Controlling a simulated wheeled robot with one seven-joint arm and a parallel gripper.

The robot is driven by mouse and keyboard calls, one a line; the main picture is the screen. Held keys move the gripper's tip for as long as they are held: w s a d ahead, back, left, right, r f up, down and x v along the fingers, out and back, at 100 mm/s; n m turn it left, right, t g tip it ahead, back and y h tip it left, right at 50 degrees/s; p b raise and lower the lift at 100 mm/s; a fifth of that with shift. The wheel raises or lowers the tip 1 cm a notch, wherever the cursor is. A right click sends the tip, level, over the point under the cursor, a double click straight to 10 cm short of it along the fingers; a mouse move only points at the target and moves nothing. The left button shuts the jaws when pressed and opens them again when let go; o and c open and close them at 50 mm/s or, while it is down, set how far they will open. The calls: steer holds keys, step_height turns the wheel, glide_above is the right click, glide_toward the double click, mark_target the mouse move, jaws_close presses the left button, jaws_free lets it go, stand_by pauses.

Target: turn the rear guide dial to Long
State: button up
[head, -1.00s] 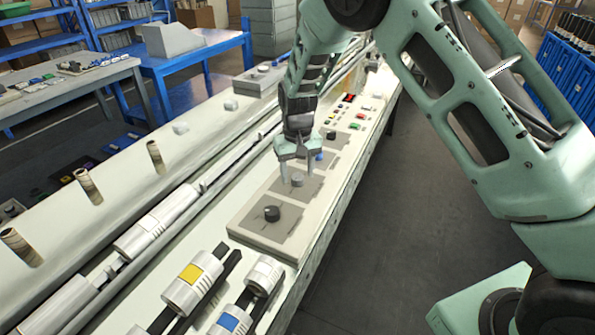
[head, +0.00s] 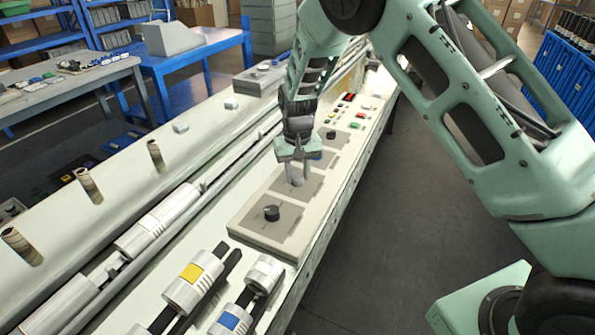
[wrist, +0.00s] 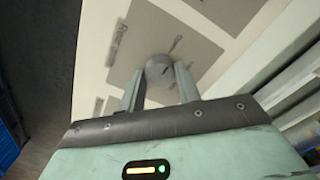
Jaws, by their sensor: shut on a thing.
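The grey dial (wrist: 158,66) sits on a square grey plate (wrist: 205,62) in the wrist view, with a label beside it that seems to begin "Rear". A short dark mark shows on the plate near the dial; I cannot read the setting names or tell where the dial points. In the head view the plate (head: 314,186) is the middle one of three on the panel. My gripper (head: 296,182) points down there with its fingers shut on the dial; the fingers hide most of it. The wrist view shows one finger at each side of the dial.
A black knob (head: 272,213) stands on the nearer plate and another (head: 331,134) on the farther one. Coloured buttons (head: 357,124) lie beyond. White rollers (head: 193,283) are at the near left. The dark floor (head: 385,215) right of the machine is clear.

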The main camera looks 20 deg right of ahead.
mark_target(297, 176)
steer(key=m+p, duration=0.2)
steer(key=m, duration=0.3)
steer(key=shift+r+m, duration=0.15)
steer(key=shift+m, duration=0.15)
steer(key=m+p, duration=0.2)
steer(key=m, duration=0.3)
steer(key=shift+w, duration=0.1)
steer(key=shift+m, duration=0.3)
steer(key=o, duration=1)
step_height(297, 176, up, 17)
steer(key=shift+r+b, duration=0.1)
steer(key=shift+b, duration=0.9)
